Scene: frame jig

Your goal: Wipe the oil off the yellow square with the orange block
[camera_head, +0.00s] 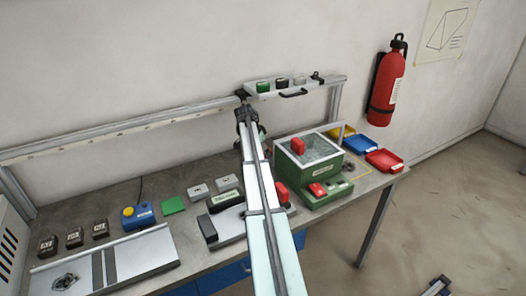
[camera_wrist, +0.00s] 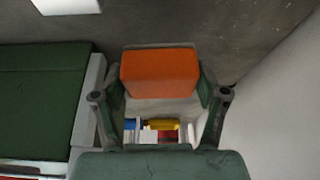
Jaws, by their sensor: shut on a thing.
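My gripper (camera_wrist: 160,98) is shut on the orange block (camera_wrist: 160,72), which sits between its two fingers in the wrist view. In the head view my gripper (camera_head: 248,116) is at the far end of my arm, near the back rail; the block is hidden there. A thin yellow line (camera_head: 362,176) shows on the bench top right of the green machine, perhaps part of the yellow square. The rest of the square is hidden or too small to tell. I cannot make out oil there for sure.
A raised shelf (camera_head: 300,86) with small blocks runs along the back. A metal plate (camera_head: 130,262) and several small boxes lie at left.

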